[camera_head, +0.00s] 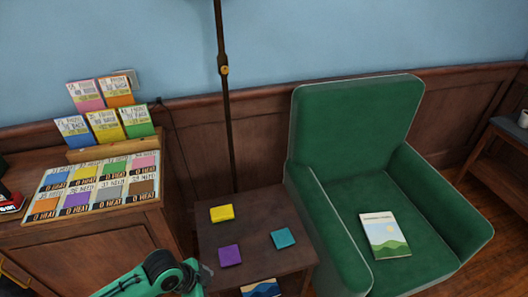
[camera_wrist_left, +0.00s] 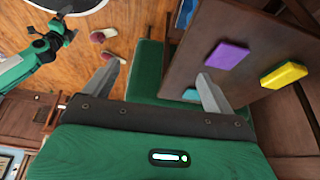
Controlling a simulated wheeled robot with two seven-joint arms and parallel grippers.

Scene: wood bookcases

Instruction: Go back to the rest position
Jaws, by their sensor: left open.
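My left arm comes in at the bottom of the head view, with a small grey part of its gripper (camera_head: 207,272) beside the small dark table's front left edge. In the left wrist view the two grey fingers of this gripper (camera_wrist_left: 155,88) are spread apart with nothing between them. A green and black arm (camera_wrist_left: 30,60), which looks like my right one, shows at the left of the wrist view. Its fingers are too small to make out.
The side table (camera_head: 262,222) bears a yellow block (camera_head: 222,213), a purple block (camera_head: 229,255) and a teal block (camera_head: 283,238). A green armchair (camera_head: 350,125) with a book (camera_head: 384,235) stands right. A cabinet (camera_head: 85,255) with cards stands left. Shoes (camera_wrist_left: 107,57) lie on the floor.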

